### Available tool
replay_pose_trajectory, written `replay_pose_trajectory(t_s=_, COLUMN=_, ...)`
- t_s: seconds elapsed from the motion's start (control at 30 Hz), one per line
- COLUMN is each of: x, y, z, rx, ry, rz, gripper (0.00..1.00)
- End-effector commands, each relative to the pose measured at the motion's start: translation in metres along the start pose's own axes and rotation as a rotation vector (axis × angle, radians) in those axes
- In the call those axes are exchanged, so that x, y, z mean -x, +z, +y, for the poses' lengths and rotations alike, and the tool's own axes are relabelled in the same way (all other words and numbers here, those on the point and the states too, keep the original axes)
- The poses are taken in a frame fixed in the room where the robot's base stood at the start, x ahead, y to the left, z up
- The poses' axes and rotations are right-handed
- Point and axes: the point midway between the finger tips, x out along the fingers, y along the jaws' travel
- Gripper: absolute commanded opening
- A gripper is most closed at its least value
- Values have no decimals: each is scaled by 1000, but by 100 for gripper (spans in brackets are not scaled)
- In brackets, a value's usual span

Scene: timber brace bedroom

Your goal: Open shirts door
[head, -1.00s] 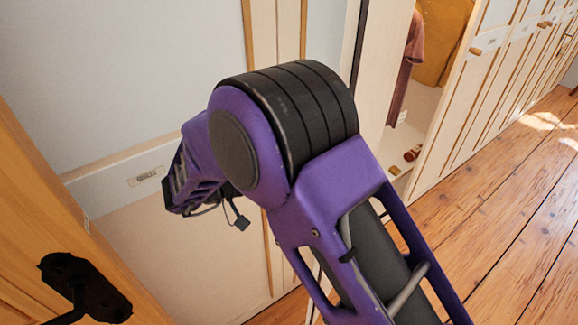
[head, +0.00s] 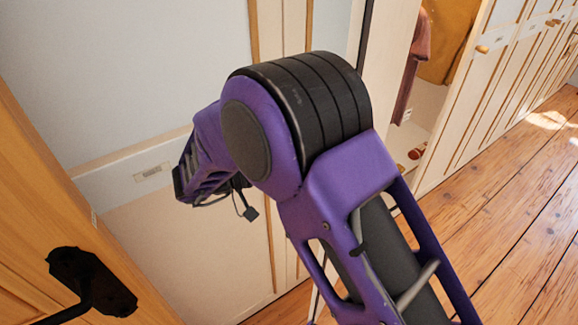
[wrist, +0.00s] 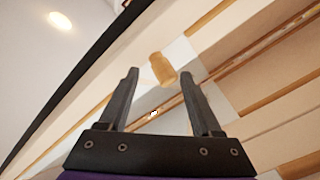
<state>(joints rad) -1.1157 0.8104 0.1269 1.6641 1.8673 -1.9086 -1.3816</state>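My gripper (wrist: 159,75) is open in the wrist view, its two dark fingers apart. A wooden knob (wrist: 162,68) shows between the fingertips, on a pale label plate (wrist: 180,58) of a cream door; I cannot tell whether it is within the fingers' reach, and no finger visibly touches it. In the head view a white panel with a small label (head: 152,172) stands at left behind my purple arm; its text is too small to read. My fingers are hidden in the head view. I cannot tell which door is the shirts door.
A wooden door with a black handle (head: 88,283) is close at lower left. At right, an open wardrobe compartment (head: 428,105) holds hanging clothes, beside cream doors with wooden knobs (head: 483,49). Plank floor (head: 520,220) is clear at right.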

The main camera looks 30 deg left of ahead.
Motion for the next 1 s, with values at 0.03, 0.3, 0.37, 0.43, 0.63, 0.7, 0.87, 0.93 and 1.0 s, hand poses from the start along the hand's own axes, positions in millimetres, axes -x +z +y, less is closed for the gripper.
replay_pose_trajectory(t_s=0.03, x=-1, y=1, z=0, rx=1, ry=3, rz=-1, gripper=62)
replay_pose_trajectory(t_s=0.3, x=2, y=2, z=-1, rx=4, ry=-3, rz=0, gripper=62)
replay_pose_trajectory(t_s=0.37, x=2, y=2, z=-1, rx=4, ry=-4, rz=0, gripper=62)
replay_pose_trajectory(t_s=0.43, x=3, y=2, z=-2, rx=4, ry=-5, rz=0, gripper=62)
replay_pose_trajectory(t_s=0.63, x=19, y=3, z=-1, rx=4, ry=-9, rz=3, gripper=62)
replay_pose_trajectory(t_s=0.7, x=33, y=5, z=0, rx=4, ry=-11, rz=4, gripper=62)
replay_pose_trajectory(t_s=0.87, x=68, y=6, z=3, rx=3, ry=-12, rz=7, gripper=62)
replay_pose_trajectory(t_s=0.93, x=80, y=7, z=5, rx=2, ry=-12, rz=8, gripper=62)
replay_pose_trajectory(t_s=1.0, x=91, y=8, z=6, rx=3, ry=-12, rz=8, gripper=62)
